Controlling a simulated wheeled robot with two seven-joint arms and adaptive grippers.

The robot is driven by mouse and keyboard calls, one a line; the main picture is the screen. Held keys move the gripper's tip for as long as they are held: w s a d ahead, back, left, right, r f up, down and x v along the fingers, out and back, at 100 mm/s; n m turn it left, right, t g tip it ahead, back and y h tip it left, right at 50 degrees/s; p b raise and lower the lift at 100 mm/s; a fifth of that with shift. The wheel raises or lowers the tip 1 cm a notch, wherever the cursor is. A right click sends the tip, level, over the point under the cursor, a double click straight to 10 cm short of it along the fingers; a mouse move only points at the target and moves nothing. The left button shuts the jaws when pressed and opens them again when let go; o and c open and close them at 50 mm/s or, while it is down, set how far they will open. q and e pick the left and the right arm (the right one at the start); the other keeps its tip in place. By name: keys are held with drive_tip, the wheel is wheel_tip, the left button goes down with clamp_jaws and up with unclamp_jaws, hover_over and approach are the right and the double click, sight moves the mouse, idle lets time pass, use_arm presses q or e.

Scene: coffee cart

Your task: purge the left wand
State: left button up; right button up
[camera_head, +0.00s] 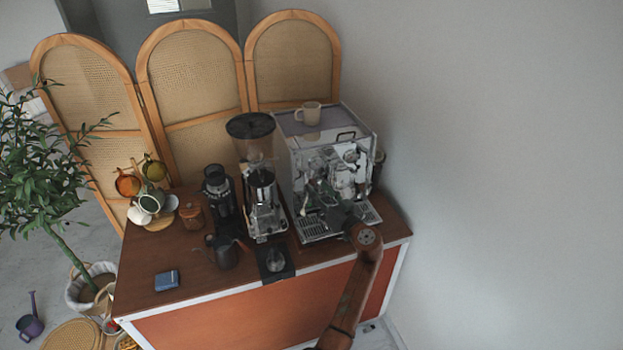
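The espresso machine (299,158) stands at the right end of the wooden cart. The left wand cannot be made out clearly among the fittings near the gripper. My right gripper is not in view.
A cup (309,113) stands on the machine's top. A grinder (262,205) stands close to its left, with a dark mat (288,272) in front. A black kettle (226,252), a mug tree (160,221) and a blue box (167,280) are farther left. The cart's front left is mostly clear.

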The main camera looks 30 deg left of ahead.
sight(314, 184)
use_arm(q)
drive_tip(key=p+x, duration=0.1)
drive_tip(key=x, duration=0.2)
drive_tip(key=shift+w+a, duration=0.2)
drive_tip(key=shift+a, duration=0.15)
drive_tip(key=shift+w+a+p, duration=0.2)
drive_tip(key=shift+a+p, duration=0.15)
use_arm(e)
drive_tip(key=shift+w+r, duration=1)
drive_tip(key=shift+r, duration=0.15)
use_arm(q)
clamp_jaws()
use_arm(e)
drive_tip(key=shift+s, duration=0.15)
